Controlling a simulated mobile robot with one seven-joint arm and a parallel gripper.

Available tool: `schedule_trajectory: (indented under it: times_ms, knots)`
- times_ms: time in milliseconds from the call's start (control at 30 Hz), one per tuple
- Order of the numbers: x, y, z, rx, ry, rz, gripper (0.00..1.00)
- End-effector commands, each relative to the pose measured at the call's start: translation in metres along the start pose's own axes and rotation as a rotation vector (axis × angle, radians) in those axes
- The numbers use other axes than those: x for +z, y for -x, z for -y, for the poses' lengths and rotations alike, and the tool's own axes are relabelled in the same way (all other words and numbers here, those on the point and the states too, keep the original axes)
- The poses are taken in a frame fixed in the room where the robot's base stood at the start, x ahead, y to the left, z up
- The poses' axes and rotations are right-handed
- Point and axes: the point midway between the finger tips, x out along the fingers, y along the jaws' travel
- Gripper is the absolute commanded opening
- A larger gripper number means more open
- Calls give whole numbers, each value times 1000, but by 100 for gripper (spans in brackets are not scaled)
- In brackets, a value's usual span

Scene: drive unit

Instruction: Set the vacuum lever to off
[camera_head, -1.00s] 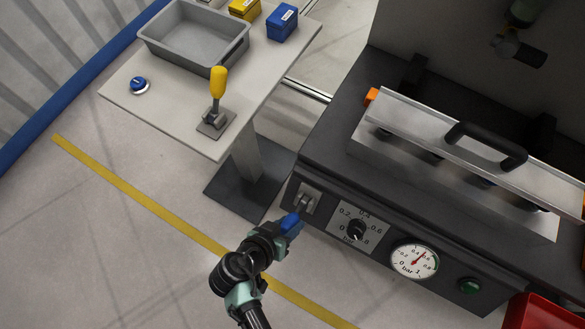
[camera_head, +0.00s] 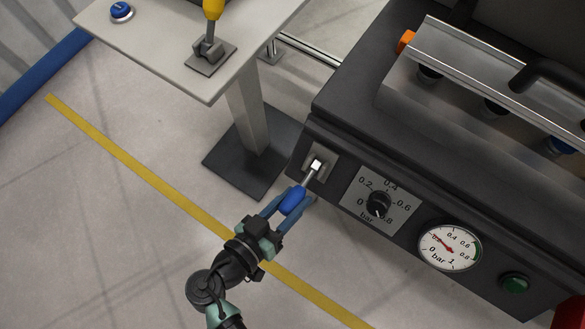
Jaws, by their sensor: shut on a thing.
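The vacuum lever has a blue grip (camera_head: 292,201) and a metal shaft that runs up right to a pale square mounting plate (camera_head: 322,160) at the left end of the machine's dark front panel. The lever sticks out from the panel toward the lower left of the picture. My gripper (camera_head: 290,204) is shut on the blue grip, one finger on each side of it. No on or off marking can be read at the lever.
A table (camera_head: 170,62) with a yellow-handled clamp (camera_head: 211,45) stands upper left. The floor left of my arm is clear.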

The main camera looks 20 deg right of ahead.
Motion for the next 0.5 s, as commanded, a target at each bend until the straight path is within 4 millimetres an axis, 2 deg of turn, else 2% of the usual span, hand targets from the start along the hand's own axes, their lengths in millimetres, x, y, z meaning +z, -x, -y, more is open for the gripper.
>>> schedule_trajectory:
  times_ms: [467, 500]
  knots:
    - [1, -1, 0, 4, -4, -11, 0]
    - [1, -1, 0, 4, -4, -11, 42]
